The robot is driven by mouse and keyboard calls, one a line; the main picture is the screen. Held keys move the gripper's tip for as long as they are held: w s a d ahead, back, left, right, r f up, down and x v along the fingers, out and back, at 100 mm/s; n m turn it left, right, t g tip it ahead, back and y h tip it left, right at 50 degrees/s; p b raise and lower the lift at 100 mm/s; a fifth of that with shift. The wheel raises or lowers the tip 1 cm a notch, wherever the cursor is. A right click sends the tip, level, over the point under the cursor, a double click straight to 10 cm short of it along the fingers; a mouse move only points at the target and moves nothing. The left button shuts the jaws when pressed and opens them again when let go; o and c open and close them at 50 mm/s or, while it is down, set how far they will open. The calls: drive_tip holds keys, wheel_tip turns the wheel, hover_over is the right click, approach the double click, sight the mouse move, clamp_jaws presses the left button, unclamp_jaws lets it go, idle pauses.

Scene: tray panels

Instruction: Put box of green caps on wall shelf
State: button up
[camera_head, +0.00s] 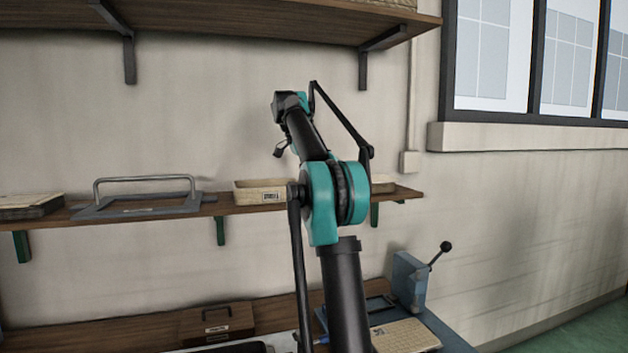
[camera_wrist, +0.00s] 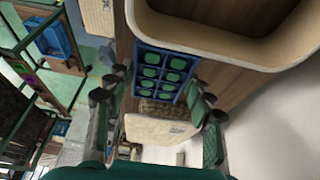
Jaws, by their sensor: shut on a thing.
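In the wrist view, a blue tray of green caps (camera_wrist: 165,74) lies between the fingertips of my gripper (camera_wrist: 158,88). The fingers are shut on it, one on each side. The caps sit in rows in the blue grid, facing the camera. A wooden shelf board (camera_wrist: 235,90) is close beside it. In the head view, a wall shelf (camera_head: 135,210) runs behind my arm, and a higher wall shelf (camera_head: 220,22) is at the top. My arm hides part of the lower shelf; my fingers and the held box cannot be made out there.
A large cream open bin (camera_wrist: 215,42) is close to the caps. A cream labelled box (camera_wrist: 158,129) shows below them. On the lower shelf are a cream box (camera_head: 258,197), a grey handled frame (camera_head: 145,206) and a flat box (camera_head: 30,207). A blue lever press (camera_head: 410,280) stands below.

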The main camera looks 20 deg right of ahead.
drive_tip(key=shift+f, duration=0.5)
idle(0.3)
drive_tip(key=o, duration=1.3)
drive_tip(key=shift+o, duration=0.2)
